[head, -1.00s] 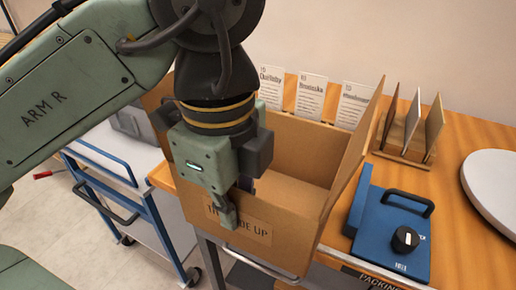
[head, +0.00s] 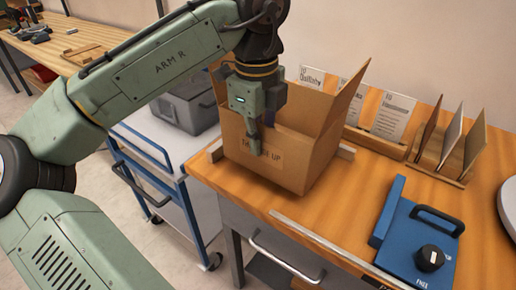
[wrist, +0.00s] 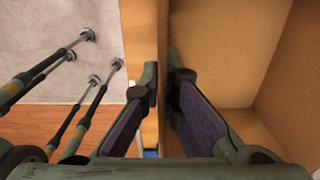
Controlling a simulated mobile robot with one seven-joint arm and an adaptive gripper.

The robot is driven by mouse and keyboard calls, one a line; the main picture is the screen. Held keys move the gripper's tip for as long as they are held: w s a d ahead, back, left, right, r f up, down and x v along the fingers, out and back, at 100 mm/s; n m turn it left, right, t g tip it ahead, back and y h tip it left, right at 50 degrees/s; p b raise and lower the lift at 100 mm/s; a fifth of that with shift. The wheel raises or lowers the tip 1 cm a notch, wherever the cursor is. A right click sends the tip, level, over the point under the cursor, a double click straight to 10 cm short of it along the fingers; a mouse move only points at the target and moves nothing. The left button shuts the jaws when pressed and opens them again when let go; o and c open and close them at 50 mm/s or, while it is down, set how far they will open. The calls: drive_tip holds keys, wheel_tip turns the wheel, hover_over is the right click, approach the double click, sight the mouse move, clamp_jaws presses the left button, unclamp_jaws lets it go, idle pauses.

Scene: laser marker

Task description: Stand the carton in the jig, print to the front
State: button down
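The open brown carton (head: 281,173) is over the bench top, flaps up, its printed wall facing the front. My gripper (head: 261,138) points down at that wall, one finger outside across the print and the other inside. In the wrist view my gripper (wrist: 163,82) is shut on the carton's wall (wrist: 176,28), which runs between the pads. The print reads partly "SIDE UP"; the finger hides the rest.
A blue box with a handle and knob (head: 418,240) stands at the right front of the bench (head: 335,208). Card holders (head: 440,172) stand at the back. A trolley with a grey case (head: 188,105) is on the left. A metal strip (head: 330,250) runs along the front edge.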

drive_tip(key=shift+s+f, duration=0.1)
drive_tip(key=shift+f, duration=1.5)
drive_tip(key=c, duration=1.8)
unclamp_jaws()
wheel_tip(320, 180, up, 12)
drive_tip(key=shift+s+r+p, duration=0.15)
drive_tip(key=shift+r+p, duration=0.05)
drive_tip(key=shift+p, duration=0.1)
